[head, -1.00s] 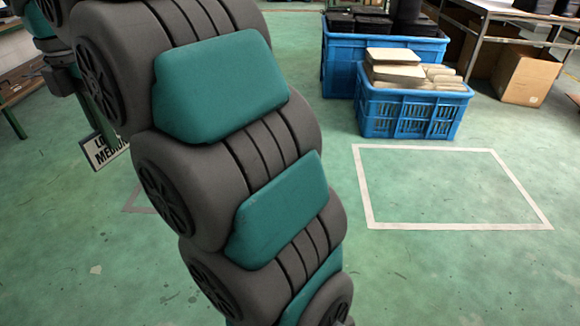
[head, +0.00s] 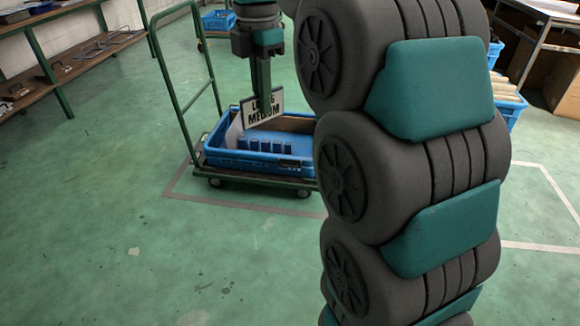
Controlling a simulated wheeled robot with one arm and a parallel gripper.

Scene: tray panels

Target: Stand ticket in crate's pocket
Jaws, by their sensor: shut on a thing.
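The fingers cover part of the ticket. The ticket is slightly tilted in the picture and appears over the blue crate (head: 232,161). I cannot tell whether its lower edge touches anything. The crate sits on a low green cart. A pale sheet or plate (head: 234,133) stands inside the crate at the left, and a row of blue upright pieces (head: 262,144) shows inside. I cannot make out the pocket clearly.
The cart (head: 226,179) has a tall green handle frame (head: 170,86) at its left. My arm hides the crate's right end. A shelf (head: 75,60) lines the left wall. Another blue crate (head: 510,105) stands behind my arm. The green floor in front is clear.

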